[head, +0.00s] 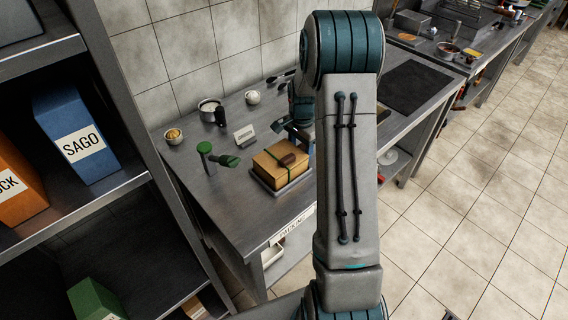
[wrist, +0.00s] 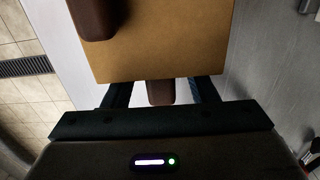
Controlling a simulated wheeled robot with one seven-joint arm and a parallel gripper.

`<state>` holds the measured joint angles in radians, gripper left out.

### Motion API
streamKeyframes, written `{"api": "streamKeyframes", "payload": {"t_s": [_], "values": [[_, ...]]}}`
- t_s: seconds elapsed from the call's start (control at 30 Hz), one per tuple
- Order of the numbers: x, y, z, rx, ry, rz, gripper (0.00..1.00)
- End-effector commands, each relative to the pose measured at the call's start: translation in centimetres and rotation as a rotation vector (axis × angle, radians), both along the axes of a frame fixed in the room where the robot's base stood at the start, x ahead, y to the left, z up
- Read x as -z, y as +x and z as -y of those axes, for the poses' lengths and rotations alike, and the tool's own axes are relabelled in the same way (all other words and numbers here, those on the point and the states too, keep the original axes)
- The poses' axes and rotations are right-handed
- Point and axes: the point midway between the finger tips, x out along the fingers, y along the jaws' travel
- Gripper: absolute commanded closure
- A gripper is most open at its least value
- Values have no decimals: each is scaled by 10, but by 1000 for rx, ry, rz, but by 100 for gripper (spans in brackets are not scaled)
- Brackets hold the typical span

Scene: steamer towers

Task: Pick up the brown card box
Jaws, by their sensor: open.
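In the wrist view the box (wrist: 165,45) fills the upper middle, with one edge facing my gripper. My gripper (head: 299,130) is open and close above the box's far side, partly hidden by my arm. In the wrist view dark brown pieces show over the box's upper left and below its edge; I cannot tell whether they touch it.
A shelf with a blue SAGO box (head: 78,135) and an orange box (head: 20,184) is at left. Tiled floor is clear at right.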

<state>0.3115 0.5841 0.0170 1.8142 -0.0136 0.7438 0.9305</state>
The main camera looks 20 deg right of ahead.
Motion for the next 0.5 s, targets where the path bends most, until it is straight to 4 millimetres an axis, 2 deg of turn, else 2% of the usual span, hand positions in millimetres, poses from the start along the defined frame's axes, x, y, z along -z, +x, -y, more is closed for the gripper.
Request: {"api": "streamKeyframes", "payload": {"t_s": [0.27,0.43,0.47,0.5], "values": [[4,0,0,0,0,0,47],[4,0,0,0,0,0,95],[4,0,0,0,0,0,100],[4,0,0,0,0,0,100]]}}
